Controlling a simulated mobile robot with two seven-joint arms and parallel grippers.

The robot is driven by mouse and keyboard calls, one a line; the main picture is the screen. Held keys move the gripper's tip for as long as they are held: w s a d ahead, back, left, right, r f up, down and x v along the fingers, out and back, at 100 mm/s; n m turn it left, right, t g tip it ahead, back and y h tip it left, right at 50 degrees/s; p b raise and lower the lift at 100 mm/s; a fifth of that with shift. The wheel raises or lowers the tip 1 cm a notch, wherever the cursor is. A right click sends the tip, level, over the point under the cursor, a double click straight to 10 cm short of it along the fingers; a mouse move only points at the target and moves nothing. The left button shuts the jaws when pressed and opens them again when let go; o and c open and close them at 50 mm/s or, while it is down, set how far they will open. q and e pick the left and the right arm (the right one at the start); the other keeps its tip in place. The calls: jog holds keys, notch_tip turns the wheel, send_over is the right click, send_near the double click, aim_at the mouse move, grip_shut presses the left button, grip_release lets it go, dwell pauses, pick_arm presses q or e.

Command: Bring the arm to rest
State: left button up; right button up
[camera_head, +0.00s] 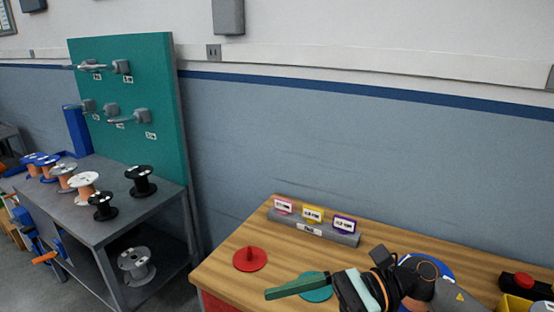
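My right arm comes in at the bottom right, low over the wooden table (232,268). Its gripper (325,289) has a dark body with orange cable loops beside it. A long dark green bar sticks out to the left from it, and a pale teal strip shows on the dark body. I cannot tell whether the green bar is a finger or a held thing, nor whether the fingers are apart. A teal disc (318,294) lies on the table, partly hidden behind the green bar. My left gripper is not in view.
A red disc with a peg (250,259) lies on the table. A grey label holder (315,229) with coloured cards stands at its back. A blue disc (434,266) is partly behind my arm; a red button box (523,284) is right. A spool cart (110,218) and green pegboard (135,150) stand left.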

jog(key=w+d+f+m+t+h+p, duration=0.1)
jog(key=w+d+f+m+t, duration=0.15)
jog(key=m+t, duration=0.7)
jog(key=w+d+f+m+t+h+p, duration=0.1)
jog(key=w+f+m+t+h, duration=0.2)
jog(key=m, duration=1.1)
jog(key=w+d+f+m+t+p, duration=0.1)
jog(key=w+d+m+t, duration=0.1)
jog(key=m+t, duration=0.75)
pick_arm(q)
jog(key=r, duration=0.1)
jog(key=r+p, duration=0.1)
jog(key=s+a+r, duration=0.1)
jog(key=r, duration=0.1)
jog(key=shift+p, duration=0.3)
pick_arm(e)
jog(key=s+d+f+m+g+h, duration=0.4)
jog(key=s+f+m, duration=0.4)
jog(key=f+m, duration=0.2)
jog(key=s+d+f+m+g+h, duration=0.5)
jog(key=s+f+m, duration=0.3)
jog(key=f, duration=0.6)
jog(key=m+h, duration=0.1)
jog(key=m, duration=0.1)
jog(key=shift+s+d+f+m, duration=0.15)
jog(key=shift+s+f+m, duration=0.05)
jog(key=shift+s+m, duration=0.2)
